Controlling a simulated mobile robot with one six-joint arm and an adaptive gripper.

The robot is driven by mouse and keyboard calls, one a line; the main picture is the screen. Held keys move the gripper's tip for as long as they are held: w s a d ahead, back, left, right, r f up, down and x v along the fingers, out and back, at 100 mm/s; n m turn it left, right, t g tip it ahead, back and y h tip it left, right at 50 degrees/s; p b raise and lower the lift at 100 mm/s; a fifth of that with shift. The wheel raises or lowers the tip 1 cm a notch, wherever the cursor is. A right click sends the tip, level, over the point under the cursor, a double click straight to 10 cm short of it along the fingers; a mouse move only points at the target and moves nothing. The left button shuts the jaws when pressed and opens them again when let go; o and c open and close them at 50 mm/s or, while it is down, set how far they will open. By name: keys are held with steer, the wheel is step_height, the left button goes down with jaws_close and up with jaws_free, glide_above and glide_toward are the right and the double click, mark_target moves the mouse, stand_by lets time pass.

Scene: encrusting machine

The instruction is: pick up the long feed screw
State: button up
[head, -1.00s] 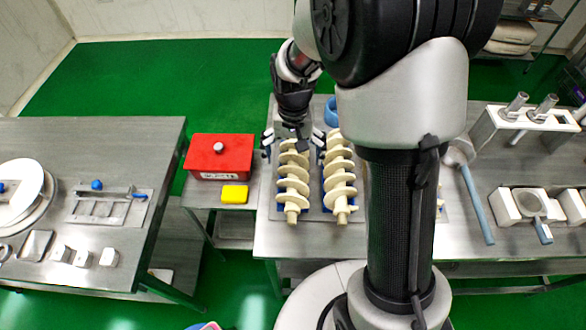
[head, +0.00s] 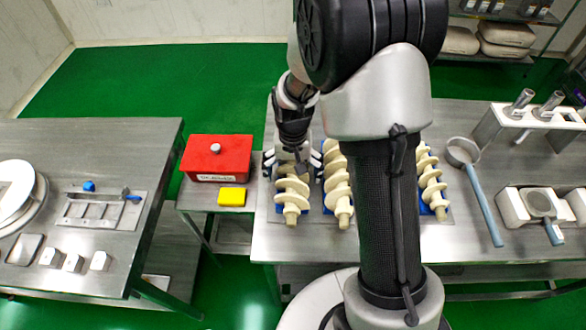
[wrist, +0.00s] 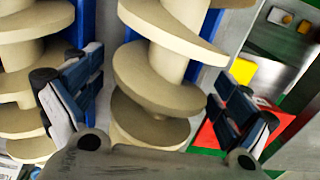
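Several cream spiral feed screws lie on the right-hand steel table: a left one (head: 292,193), a middle one (head: 338,190) and a right one (head: 431,183). My arm partly hides the middle one, and I cannot tell for sure which is longest. My gripper (head: 293,166) is over the far part of the left screw. In the wrist view my gripper (wrist: 155,108) is open, with one finger on each side of this screw (wrist: 160,85). A gap shows between the screw and the right finger. The middle screw (wrist: 25,75) shows beyond the left finger.
A red box (head: 216,160) and a yellow block (head: 231,197) sit on a low stand left of the screws. Blue supports hold the screws. A long-handled scoop (head: 480,195) lies to the right. Another steel table (head: 110,150) stands at far left, with green floor between.

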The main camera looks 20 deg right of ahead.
steer(key=c, duration=1.6)
steer(key=shift+o, duration=0.2)
steer(key=shift+r, duration=0.1)
